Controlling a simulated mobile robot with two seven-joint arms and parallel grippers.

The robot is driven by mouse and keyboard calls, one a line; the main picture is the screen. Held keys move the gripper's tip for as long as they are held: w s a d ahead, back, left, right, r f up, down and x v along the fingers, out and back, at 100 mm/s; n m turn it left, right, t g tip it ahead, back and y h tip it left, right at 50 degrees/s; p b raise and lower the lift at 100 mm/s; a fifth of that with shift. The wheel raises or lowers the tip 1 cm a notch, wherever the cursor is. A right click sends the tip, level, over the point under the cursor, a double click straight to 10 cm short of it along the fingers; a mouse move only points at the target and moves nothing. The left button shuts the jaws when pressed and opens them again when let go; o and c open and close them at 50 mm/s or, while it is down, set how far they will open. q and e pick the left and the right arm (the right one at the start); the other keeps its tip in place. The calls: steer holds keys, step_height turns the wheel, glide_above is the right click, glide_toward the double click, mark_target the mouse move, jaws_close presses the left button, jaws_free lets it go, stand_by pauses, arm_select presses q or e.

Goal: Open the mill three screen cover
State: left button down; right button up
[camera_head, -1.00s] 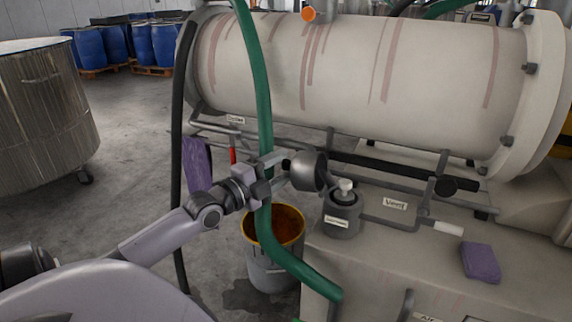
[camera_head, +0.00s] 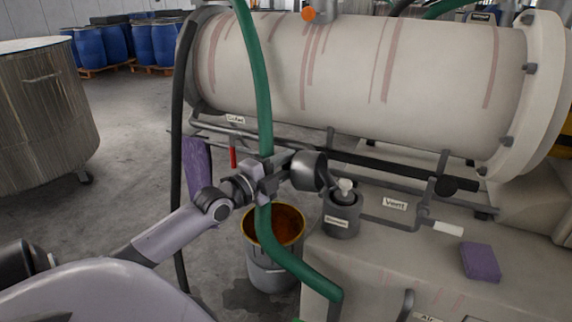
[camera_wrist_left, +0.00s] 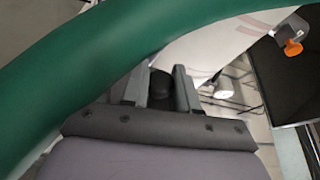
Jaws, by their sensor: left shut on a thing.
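The mill (camera_head: 360,75) is a large pale horizontal cylinder with reddish drip streaks and a bolted flange at its right end. My left gripper (camera_head: 284,170) is below the cylinder, beside the green hose (camera_head: 262,90). It is shut on a dark round knob (camera_wrist_left: 162,84), which shows between the fingers in the left wrist view. Just right of the gripper in the head view is a dark grey cup-shaped piece (camera_head: 309,171). I cannot tell for sure whether this piece is the screen cover, and no mill number is readable. My right gripper is out of view.
The green hose crosses close to my left wrist. Below stand a bucket (camera_head: 259,245) with rusty contents and a small labelled pot (camera_head: 341,218). Pipes, a red handle (camera_head: 233,158) and a vent label (camera_head: 396,205) are nearby. A purple block (camera_head: 480,262) lies on the right.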

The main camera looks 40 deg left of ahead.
arm_select(q)
steer(key=shift+d+r+m+p, duration=0.15)
steer(key=shift+r+m+p, duration=0.35)
steer(key=shift+p, duration=0.4)
steer(key=shift+w+d+r+m+g+p, duration=0.15)
steer(key=shift+d+r+m+g+p, duration=0.35)
steer(key=shift+p, duration=0.7)
steer(key=shift+a+f, duration=0.1)
steer(key=shift+a, duration=0.05)
steer(key=c, duration=0.9)
jaws_free()
steer(key=shift+s+a, duration=0.15)
steer(key=shift+s, duration=1.65)
steer(key=shift+s+a, duration=0.15)
steer(key=shift+s, duration=1.65)
